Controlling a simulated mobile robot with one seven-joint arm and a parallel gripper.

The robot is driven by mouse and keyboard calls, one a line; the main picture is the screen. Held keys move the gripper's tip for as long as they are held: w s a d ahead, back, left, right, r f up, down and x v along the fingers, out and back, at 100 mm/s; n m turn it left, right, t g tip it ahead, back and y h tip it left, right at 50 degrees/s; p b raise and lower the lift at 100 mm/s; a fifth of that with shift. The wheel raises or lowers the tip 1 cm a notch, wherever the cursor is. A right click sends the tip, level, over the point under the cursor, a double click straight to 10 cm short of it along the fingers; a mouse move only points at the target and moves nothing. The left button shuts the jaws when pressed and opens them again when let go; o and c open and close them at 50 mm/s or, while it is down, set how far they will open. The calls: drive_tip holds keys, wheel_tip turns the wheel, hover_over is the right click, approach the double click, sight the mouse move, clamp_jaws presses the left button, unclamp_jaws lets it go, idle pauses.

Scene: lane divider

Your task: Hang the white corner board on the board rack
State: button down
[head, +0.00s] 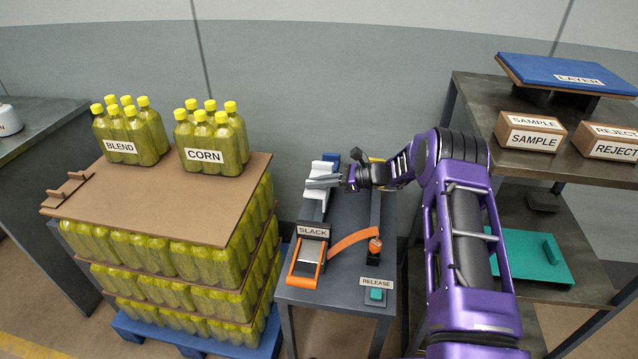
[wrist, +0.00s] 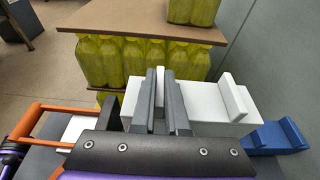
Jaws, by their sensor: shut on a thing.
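The white corner board (wrist: 207,103) is in the wrist view, a long white piece with a raised flange at its right end. In the head view the white corner board (head: 321,167) lies at the back left of a grey bench. My gripper (head: 320,182) reaches it from the right. In the wrist view my gripper (wrist: 160,74) is shut on an upright white part between its two grey fingers. The fingers hide part of the board, and I cannot tell whether it is lifted. I cannot make out the board rack clearly in either view.
A blue piece (wrist: 275,137) lies beside the white board. A ratchet labelled SLACK (head: 312,232) with an orange strap (head: 353,241) and a RELEASE button (head: 376,294) are on the bench. Stacked bottles under a brown sheet (head: 160,195) stand left; a dark shelf (head: 475,95) stands right.

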sight(317, 214)
drive_tip(key=shift+f+b, duration=0.1)
drive_tip(key=shift+b, duration=0.2)
wheel_tip(317, 214, down, 4)
drive_tip(key=b, duration=0.2)
drive_tip(key=shift+b, duration=0.35)
drive_tip(key=shift+f, duration=2.3)
drive_tip(key=shift+f, duration=0.6)
drive_tip(key=c, duration=0.8)
unclamp_jaws()
drive_tip(key=shift+c, duration=0.2)
drive_tip(key=v, duration=0.7)
drive_tip(key=shift+d+p, duration=0.2)
drive_tip(key=shift+p, duration=0.1)
